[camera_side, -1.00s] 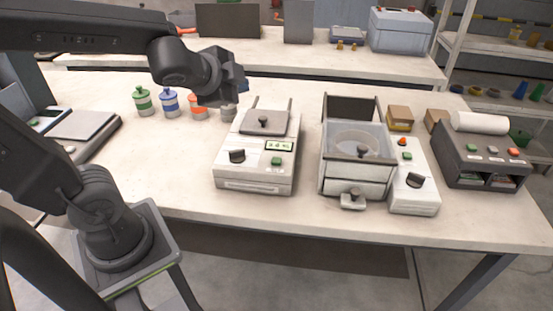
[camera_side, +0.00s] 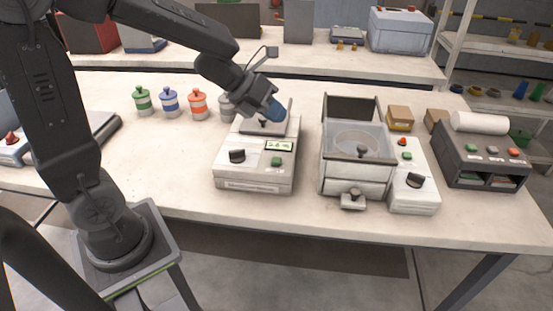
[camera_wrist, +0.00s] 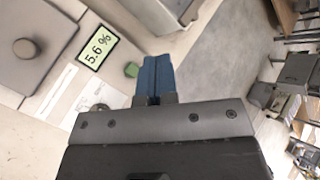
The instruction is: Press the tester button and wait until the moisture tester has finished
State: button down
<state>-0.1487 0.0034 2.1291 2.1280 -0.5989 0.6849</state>
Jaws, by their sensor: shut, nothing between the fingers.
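The moisture tester (camera_side: 254,183) is a white box in the middle of the table, with a grey lid, a black knob and a display. Its green button (camera_side: 276,161) is on the front right of its top, below the display (camera_side: 279,145). In the wrist view the display (camera_wrist: 97,47) reads 5.6 %, and the green button (camera_wrist: 131,70) is just left of the fingertips. My gripper (camera_side: 275,112) is above the back right of the tester, with blue fingers shut and empty. The closed fingers (camera_wrist: 158,75) appear apart from the button.
A white machine with a clear bin (camera_side: 357,145) stands right of the tester. A dark grey box with buttons (camera_side: 485,155) is farther right. Lidded jars, including an orange one (camera_side: 198,104), stand behind left. The table front (camera_side: 280,212) is clear.

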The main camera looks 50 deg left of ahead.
aim_at(276, 158)
jog(key=shift+f, duration=0.1)
dwell(0.3)
jog(key=shift+f, duration=4.35)
jog(key=shift+f, duration=0.1)
jog(key=shift+f, duration=0.3)
jog(key=shift+f, duration=0.5)
jog(key=shift+r, duration=0.95)
